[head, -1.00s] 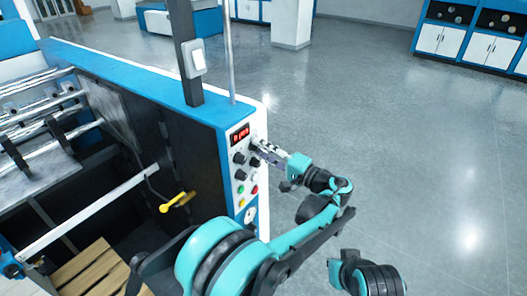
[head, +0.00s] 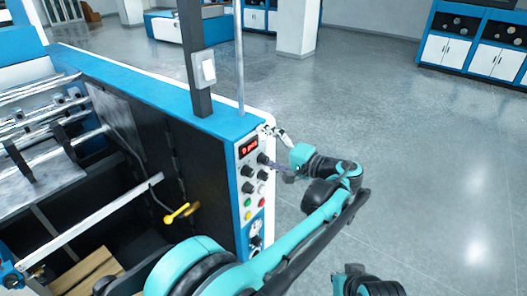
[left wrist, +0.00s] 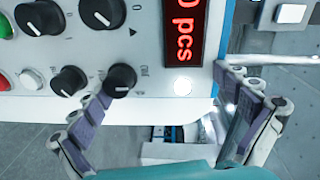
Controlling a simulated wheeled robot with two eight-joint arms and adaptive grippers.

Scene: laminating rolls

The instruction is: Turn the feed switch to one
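The control panel (head: 252,190) on the machine's end has several black knobs and a red display. I cannot read which knob is the feed switch. In the left wrist view, a black knob with a white pointer line (left wrist: 121,80) is next to the display, near the left finger's tip; another knob (left wrist: 68,81) is beside it. My left gripper (head: 273,147) is open at the panel, fingers spread wide (left wrist: 165,100). One finger is near the knobs, the other beyond the display. I cannot tell whether either touches. My right gripper is not identifiable.
The red display (head: 249,147) sits at the panel's top. Green, red and yellow buttons and a gauge are lower down. A dark post with a white switch box (head: 205,70) rises from the machine. Open grey floor lies to the right.

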